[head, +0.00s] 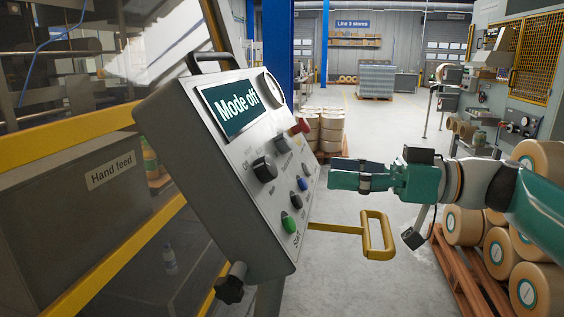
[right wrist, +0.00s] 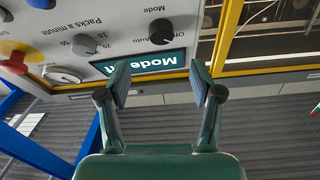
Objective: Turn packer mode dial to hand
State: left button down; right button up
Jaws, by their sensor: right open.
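The mode dial (head: 264,168) is a black round knob on the grey control panel (head: 190,165), left of my right gripper. It also shows upside down in the right wrist view (right wrist: 163,34), beside the labels "Off" and "Auto"; its pointer is too small to read surely. The panel's screen (head: 236,103) reads "Mode off". My right gripper (head: 336,176) is open and empty, to the right of the panel and apart from it. In the right wrist view its fingers (right wrist: 161,82) point towards the screen and dial. My left gripper is not in view.
A smaller packs-a-minute dial (head: 282,145), a red knob (head: 300,126), and blue (head: 302,184) and green (head: 288,223) buttons crowd the panel. A yellow handle (head: 378,236) juts out below my right gripper. A pallet of rolls (head: 465,226) stands at the right.

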aim_at(272, 167)
jog(key=p+x, duration=0.2)
jog(key=x, duration=0.7)
jog(key=shift+s+a, duration=0.1)
jog(key=shift+a, duration=0.05)
jog(key=shift+c, duration=0.2)
jog(key=c, duration=1.1)
